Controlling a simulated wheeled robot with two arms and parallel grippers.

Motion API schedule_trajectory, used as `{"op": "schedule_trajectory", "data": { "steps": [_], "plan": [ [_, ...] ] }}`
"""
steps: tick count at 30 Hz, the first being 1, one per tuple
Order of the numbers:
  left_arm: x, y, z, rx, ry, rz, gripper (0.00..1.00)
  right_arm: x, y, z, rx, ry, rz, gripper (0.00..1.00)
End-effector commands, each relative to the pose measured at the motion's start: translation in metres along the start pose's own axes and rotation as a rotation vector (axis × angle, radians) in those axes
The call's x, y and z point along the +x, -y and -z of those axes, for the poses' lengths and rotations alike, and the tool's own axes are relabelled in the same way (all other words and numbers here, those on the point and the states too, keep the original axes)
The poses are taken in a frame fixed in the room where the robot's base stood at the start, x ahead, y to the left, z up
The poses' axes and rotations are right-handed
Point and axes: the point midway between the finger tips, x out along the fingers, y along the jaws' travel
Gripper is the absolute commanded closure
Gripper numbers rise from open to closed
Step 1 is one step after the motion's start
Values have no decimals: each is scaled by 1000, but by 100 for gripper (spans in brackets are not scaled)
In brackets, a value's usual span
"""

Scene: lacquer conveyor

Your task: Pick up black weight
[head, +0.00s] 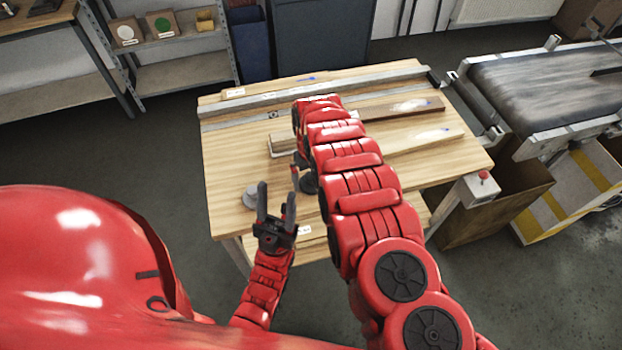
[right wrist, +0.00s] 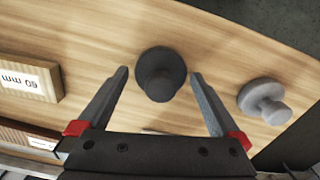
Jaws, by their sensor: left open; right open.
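The black weight (right wrist: 160,80), a round disc with a knob, stands on the wooden table. In the right wrist view it sits between the tips of my open right gripper (right wrist: 160,74), with a gap on each side. In the head view the black weight (head: 309,184) is partly hidden by my right arm, and my right gripper (head: 297,171) is mostly covered too. My left gripper (head: 276,200) is open and empty near the table's front edge. It is beside a grey weight (head: 250,195), which also shows in the right wrist view (right wrist: 264,101).
The wooden table (head: 232,165) carries a metal rail (head: 385,74), a dark plank (head: 400,107) and a light plank (head: 430,142). A block labelled 60 mm (right wrist: 25,78) lies left of the black weight in the wrist view. A conveyor (head: 540,85) stands at the right.

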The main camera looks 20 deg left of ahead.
Motion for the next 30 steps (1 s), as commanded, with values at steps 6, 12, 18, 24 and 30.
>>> {"op": "schedule_trajectory", "data": {
  "steps": [6, 12, 18, 24, 30],
  "plan": [
    [3, 0, 0, 0, 0, 0, 50, 8, 1, -1, -2, 3, 1, 0],
    [3, 0, 0, 0, 0, 0, 50, 8, 1, -1, -2, 2, 2, 0],
    [3, 0, 0, 0, 0, 0, 50, 8, 1, -1, -2, 3, 1, 36],
    [3, 0, 0, 0, 0, 0, 50, 8, 1, -1, -2, 3, 1, 72],
    [3, 0, 0, 0, 0, 0, 50, 8, 1, -1, -2, 3, 1, 100]
  ]
}}
